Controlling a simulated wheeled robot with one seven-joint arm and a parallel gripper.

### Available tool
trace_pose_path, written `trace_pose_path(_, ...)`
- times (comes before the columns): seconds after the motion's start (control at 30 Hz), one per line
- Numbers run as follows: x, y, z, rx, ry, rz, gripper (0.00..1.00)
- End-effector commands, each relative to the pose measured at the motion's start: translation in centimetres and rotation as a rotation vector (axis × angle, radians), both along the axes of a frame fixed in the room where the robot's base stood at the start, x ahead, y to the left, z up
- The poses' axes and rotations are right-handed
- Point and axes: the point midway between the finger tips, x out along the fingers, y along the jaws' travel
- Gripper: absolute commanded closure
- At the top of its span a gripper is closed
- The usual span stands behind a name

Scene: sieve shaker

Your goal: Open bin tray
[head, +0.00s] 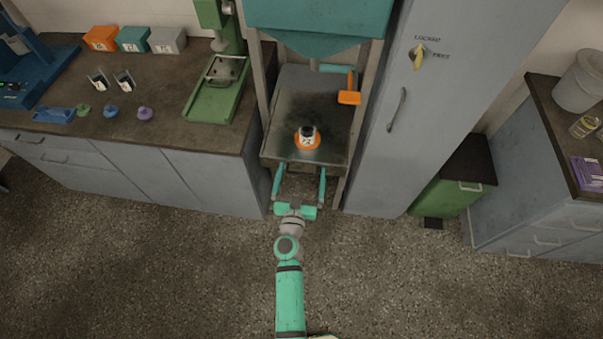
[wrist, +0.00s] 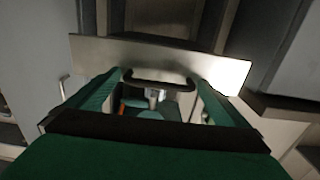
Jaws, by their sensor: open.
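The bin tray, which I take to be the metal-fronted part below the teal hopper (head: 318,22), has a pale metal front (wrist: 110,50) and a dark bar handle (wrist: 160,79) in the wrist view. My gripper (head: 299,172) is open at the front edge of the hopper stand, its two teal fingers spread wide. In the wrist view, my gripper (wrist: 158,88) has one finger on each side of the handle, with gaps between. I cannot tell whether the fingers touch the front. The tray's inside is hidden.
A counter (head: 170,110) and grey locker (head: 425,100) flank the stand. The floor in front is clear.

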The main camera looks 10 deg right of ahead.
Motion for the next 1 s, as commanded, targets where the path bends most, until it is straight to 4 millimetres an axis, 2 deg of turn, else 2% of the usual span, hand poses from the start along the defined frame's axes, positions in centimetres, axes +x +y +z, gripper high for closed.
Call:
trace_pose_path(0.17, -1.9, 0.7, -0.1, 0.0, 0.003, 0.001, 0.0)
trace_pose_path(0.4, -6.0, 2.1, -0.1, 0.001, 0.003, 0.002, 0.0)
trace_pose_path(0.6, -8.7, 2.9, -0.1, 0.001, 0.002, 0.001, 0.0)
trace_pose_path(0.8, -10.0, 3.3, 0.0, 0.0, 0.0, -0.001, 0.0)
trace_pose_path(1.0, -10.1, 3.3, 0.0, 0.0, 0.0, -0.001, 0.0)
